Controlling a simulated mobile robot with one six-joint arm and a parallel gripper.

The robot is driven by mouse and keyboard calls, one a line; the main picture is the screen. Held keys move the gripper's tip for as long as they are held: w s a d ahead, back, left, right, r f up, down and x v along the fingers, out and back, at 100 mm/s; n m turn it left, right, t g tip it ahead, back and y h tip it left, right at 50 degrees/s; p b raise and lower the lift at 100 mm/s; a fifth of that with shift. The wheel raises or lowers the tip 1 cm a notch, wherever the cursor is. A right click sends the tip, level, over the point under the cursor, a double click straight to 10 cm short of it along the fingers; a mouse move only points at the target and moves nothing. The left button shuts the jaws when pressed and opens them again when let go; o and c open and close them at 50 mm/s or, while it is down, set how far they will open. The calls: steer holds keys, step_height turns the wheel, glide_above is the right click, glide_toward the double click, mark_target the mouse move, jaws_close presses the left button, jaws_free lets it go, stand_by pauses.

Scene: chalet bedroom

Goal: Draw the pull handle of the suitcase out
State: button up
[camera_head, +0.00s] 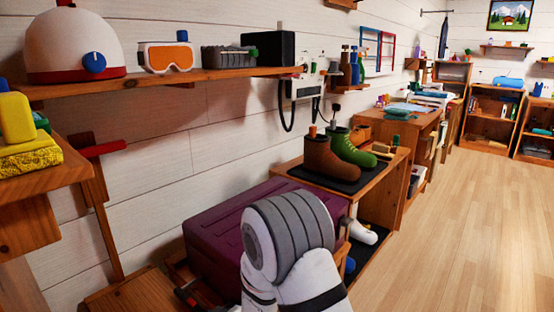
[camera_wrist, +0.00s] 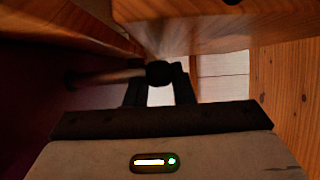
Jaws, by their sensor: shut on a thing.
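The purple suitcase (camera_head: 215,230) lies on a low wooden rack in the head view, partly hidden behind my arm. Its dark side fills the left edge of the wrist view (camera_wrist: 25,110). The pull handle (camera_wrist: 112,76) shows in the wrist view as a bar with dark ends, reaching from the left to between my fingers. My gripper (camera_wrist: 159,88) is shut on the bar's right end. In the head view my arm hides the grip. How far the handle stands out from the case cannot be told.
Wooden boards (camera_wrist: 285,90) stand close on the right and above my gripper. A bench with brown and green boots (camera_head: 330,155) is beside the suitcase. A shelf (camera_head: 180,80) with a helmet and goggles hangs above. The floor (camera_head: 450,220) at right is clear.

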steer(key=shift+s+a+b, duration=0.6)
steer(key=shift+s+a, duration=0.8)
steer(key=shift+s, duration=0.2)
steer(key=shift+s+a+b, duration=0.65)
steer(key=shift+s+a, duration=0.7)
steer(key=shift+s, duration=0.3)
steer(key=shift+s+a+b, duration=0.6)
steer(key=shift+s+a, duration=0.8)
steer(key=shift+s, duration=0.2)
steer(key=o, duration=0.4)
steer(key=shift+s+a, duration=0.1)
steer(key=shift+s, duration=0.05)
steer(key=o, duration=0.4)
steer(key=shift+o, duration=0.2)
steer(key=v, duration=0.6)
